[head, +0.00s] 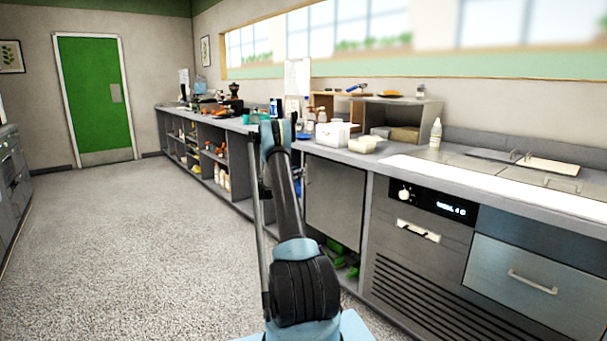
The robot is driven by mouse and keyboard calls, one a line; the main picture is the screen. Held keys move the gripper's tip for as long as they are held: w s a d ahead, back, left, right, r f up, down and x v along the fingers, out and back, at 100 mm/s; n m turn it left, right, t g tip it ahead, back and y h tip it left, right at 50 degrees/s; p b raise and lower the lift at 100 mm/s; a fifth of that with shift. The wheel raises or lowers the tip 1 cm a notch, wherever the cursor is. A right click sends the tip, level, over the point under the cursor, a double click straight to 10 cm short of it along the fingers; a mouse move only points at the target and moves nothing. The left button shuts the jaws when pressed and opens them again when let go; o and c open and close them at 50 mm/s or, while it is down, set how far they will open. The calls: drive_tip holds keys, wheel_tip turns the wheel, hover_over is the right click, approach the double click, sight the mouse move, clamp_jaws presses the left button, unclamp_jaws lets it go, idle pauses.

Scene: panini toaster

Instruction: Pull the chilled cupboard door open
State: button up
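A grey under-counter unit (405,265) stands at the right, with a knob and a lit display on its black top panel (430,203). It looks like the chilled cupboard, but I cannot be sure which front is its door. Below the panel is a pale recessed handle (418,231), with slatted vents beneath. To its right a shut steel front (530,290) has a bar handle (533,282). My arm rises in the middle foreground, left of these fronts and apart from them in the picture. My gripper's fingers cannot be made out.
The worktop (375,158) carries tubs, a white bottle (435,134) and shelving. Open speckled floor (140,240) lies left, towards a green door (92,95).

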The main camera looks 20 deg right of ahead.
drive_tip(key=shift+x, duration=2.85)
clamp_jaws()
